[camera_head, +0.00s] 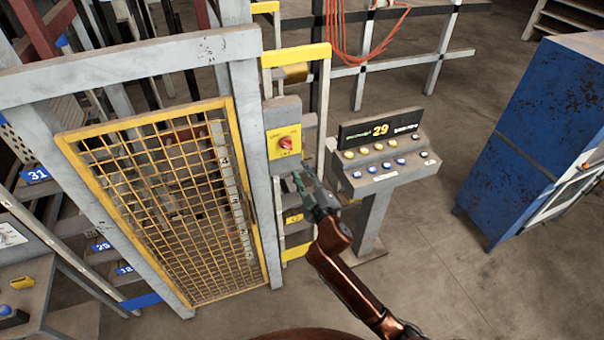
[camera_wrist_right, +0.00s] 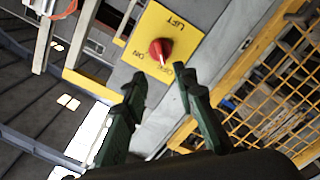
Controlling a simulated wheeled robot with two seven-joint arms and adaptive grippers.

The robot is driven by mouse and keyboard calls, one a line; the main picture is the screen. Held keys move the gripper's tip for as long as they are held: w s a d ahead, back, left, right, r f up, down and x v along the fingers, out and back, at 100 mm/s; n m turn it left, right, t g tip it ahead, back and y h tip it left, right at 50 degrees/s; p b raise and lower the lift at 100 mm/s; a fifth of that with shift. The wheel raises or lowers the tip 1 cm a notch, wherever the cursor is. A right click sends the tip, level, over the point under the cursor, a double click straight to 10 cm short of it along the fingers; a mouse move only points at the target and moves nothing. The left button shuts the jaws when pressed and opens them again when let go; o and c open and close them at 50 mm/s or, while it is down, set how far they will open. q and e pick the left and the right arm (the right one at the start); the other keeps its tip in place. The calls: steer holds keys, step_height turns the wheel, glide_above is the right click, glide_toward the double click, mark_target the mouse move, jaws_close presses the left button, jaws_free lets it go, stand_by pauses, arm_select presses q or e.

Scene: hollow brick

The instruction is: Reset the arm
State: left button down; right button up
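My right gripper (camera_head: 303,183) is in front of the grey post, just below a yellow switch plate (camera_head: 284,143) with a red rotary knob (camera_head: 286,143). In the right wrist view the gripper (camera_wrist_right: 158,90) has its two dark green fingers apart, with nothing between them. The red knob (camera_wrist_right: 160,50) lies just beyond the fingertips, and the gripper does not appear to touch it. The plate (camera_wrist_right: 150,22) carries the word LIFT and other lettering. My right arm comes in from the lower right. My left gripper is not in view.
A yellow-framed mesh gate (camera_head: 165,195) stands left of the switch. A control console (camera_head: 384,160) with several buttons and a display reading 29 stands close to the right of my gripper. A blue cabinet (camera_head: 535,130) is at the far right. Open floor (camera_head: 440,260) lies between them.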

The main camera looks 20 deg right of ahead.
steer(key=shift+f, duration=0.1)
